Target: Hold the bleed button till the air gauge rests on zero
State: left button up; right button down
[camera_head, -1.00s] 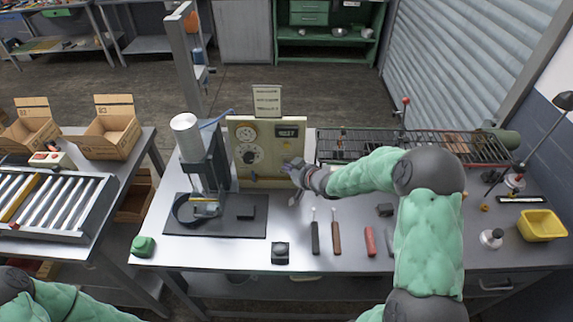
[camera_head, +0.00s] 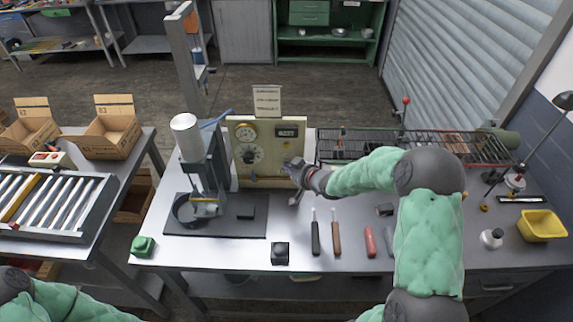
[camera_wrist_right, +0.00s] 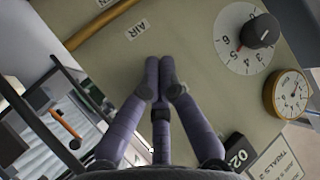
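The cream control panel (camera_head: 271,148) stands upright at the back of the bench. Its round brass-rimmed air gauge (camera_head: 246,132) is at upper left and also shows in the right wrist view (camera_wrist_right: 290,93); its needle is too small to read. My right gripper (camera_head: 292,165) is at the panel's right side. In the right wrist view its fingertips (camera_wrist_right: 159,65) are together, with nothing seen between them, against or just off the panel below the AIR label (camera_wrist_right: 138,30). The bleed button is not visible; the fingers may cover it. My left gripper is out of view.
A black knob (camera_wrist_right: 260,31) on a numbered dial sits near the gauge, with a small counter (camera_head: 287,133) on the panel. A press (camera_head: 196,150) stands left of the panel. Hand tools (camera_head: 336,238) lie in front, and a wire rack (camera_head: 370,145) is to the right.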

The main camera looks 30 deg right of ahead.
jog(key=shift+s, duration=0.1)
dwell(0.4)
jog(key=shift+s+a, duration=0.45)
jog(key=shift+s, duration=0.15)
jog(key=s+a, duration=0.1)
jog(key=s, duration=0.2)
jog(key=s+a+b, duration=0.1)
jog(key=shift+s+a, duration=0.15)
jog(key=shift+a, duration=0.15)
dwell(0.5)
